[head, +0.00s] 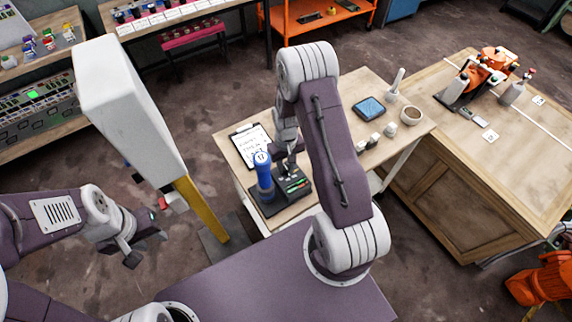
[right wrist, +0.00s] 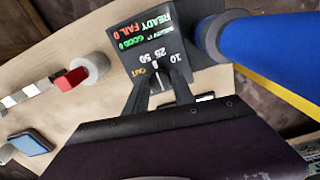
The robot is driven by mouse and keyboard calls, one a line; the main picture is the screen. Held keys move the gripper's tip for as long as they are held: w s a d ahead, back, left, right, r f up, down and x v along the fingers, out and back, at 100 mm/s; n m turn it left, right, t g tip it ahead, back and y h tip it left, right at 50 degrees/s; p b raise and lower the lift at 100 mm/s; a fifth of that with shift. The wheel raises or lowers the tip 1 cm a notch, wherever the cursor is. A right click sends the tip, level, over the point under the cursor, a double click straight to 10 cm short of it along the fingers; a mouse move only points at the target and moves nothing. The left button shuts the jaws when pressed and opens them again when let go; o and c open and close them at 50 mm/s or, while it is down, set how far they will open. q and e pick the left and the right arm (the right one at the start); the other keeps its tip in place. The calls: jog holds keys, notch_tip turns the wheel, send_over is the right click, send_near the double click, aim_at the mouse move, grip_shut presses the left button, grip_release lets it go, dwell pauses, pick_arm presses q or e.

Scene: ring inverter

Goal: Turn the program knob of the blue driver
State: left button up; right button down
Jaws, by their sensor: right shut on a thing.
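The blue driver (head: 264,178) stands upright on a dark base on the small wooden table, and its blue side shows in the right wrist view (right wrist: 265,52). Beside it is its dark program panel (right wrist: 141,36), with "READY", "FAIL", "GOOD" and a dial marked 10, 25, 50. The program knob (right wrist: 157,80) is small and mostly hidden between the dark fingertips of my right gripper (right wrist: 159,88). That gripper is shut on it; in the head view my right gripper (head: 291,168) is over the panel. My left gripper (head: 146,248) is open and empty, away from the table.
A clipboard (head: 252,145) lies behind the driver. A blue-screened tablet (head: 369,107), a bowl (head: 411,115) and small pale items are further right on the table. A tall white box (head: 125,110) on a yellow post stands left of the table. A wooden bench (head: 500,150) is at the right.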

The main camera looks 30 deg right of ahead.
aim_at(285, 167)
jog(key=shift+w+n, duration=0.1)
jog(key=shift+n, duration=1.8)
jog(key=c, duration=1.1)
grip_release()
jog(key=shift+o, duration=0.2)
jog(key=shift+w, duration=0.1)
notch_tip(285, 167, up, 9)
jog(key=b, duration=0.1)
